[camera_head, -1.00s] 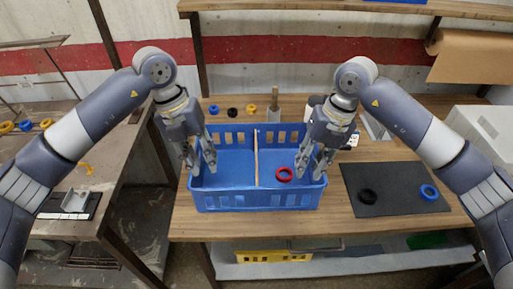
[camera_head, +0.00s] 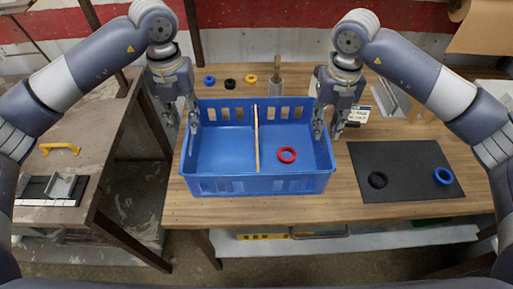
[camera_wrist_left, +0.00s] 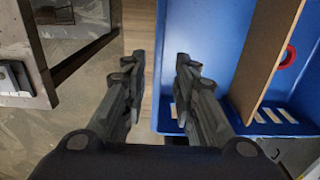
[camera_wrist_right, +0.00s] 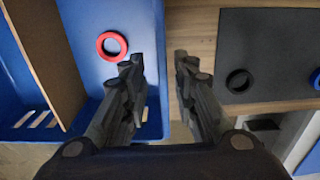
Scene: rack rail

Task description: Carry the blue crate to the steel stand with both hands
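The blue crate (camera_head: 222,186) stands on the wooden bench, with a thin upright divider (camera_head: 257,140) and a red ring (camera_head: 287,155) in its right compartment. My left gripper (camera_head: 182,131) is open at the crate's left wall. In the left wrist view its fingers (camera_wrist_left: 160,60) are apart, one on each side of the wall's edge. My right gripper (camera_head: 327,133) is open at the right wall, and in the right wrist view its fingers (camera_wrist_right: 158,58) also straddle that wall. A worn grey-brown table (camera_head: 92,130) stands at left; I cannot tell whether it is the steel stand.
A black mat (camera_head: 405,170) with a black ring (camera_head: 377,180) and a blue ring (camera_head: 443,176) lies right of the crate. Several small rings (camera_head: 230,84) and a wooden-handled post (camera_head: 277,73) are behind it. A yellow handle (camera_head: 60,148) lies on the left table, across a floor gap.

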